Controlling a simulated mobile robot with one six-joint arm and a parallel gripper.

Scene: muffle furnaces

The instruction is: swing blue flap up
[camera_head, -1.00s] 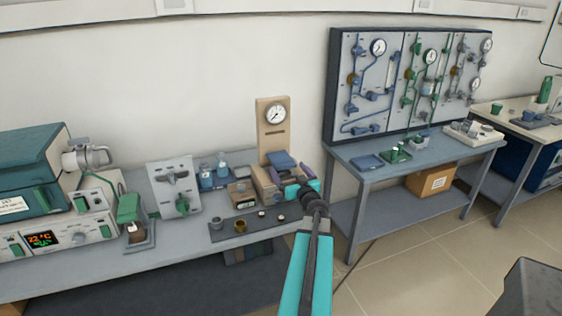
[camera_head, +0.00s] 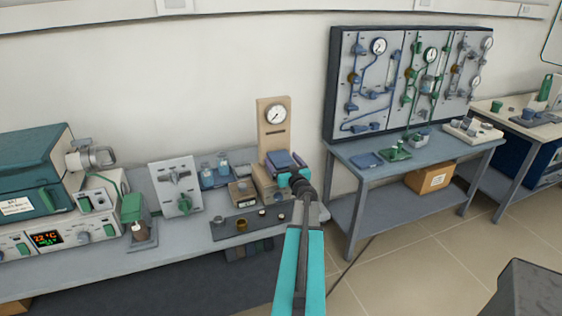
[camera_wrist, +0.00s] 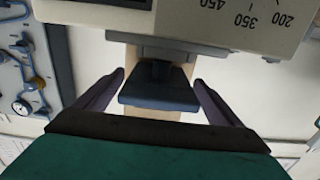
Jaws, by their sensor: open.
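The blue flap (camera_head: 281,158) sits at the foot of the beige stand with a round gauge (camera_head: 273,128). In the wrist view the flap (camera_wrist: 158,94) is a dark blue-grey plate with a darker bracket behind it. My gripper (camera_head: 286,162) is at the flap in the head view, partly covering its lower right. In the wrist view my gripper (camera_wrist: 158,80) is open, with one purple finger on each side of the flap and a visible gap at both sides. I cannot tell the exact depth between the fingertips and the flap.
The wrist view shows a pale panel with numbers (camera_wrist: 240,25) close above. A pipe panel (camera_head: 365,90) stands on the right. Floor is clear between the benches.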

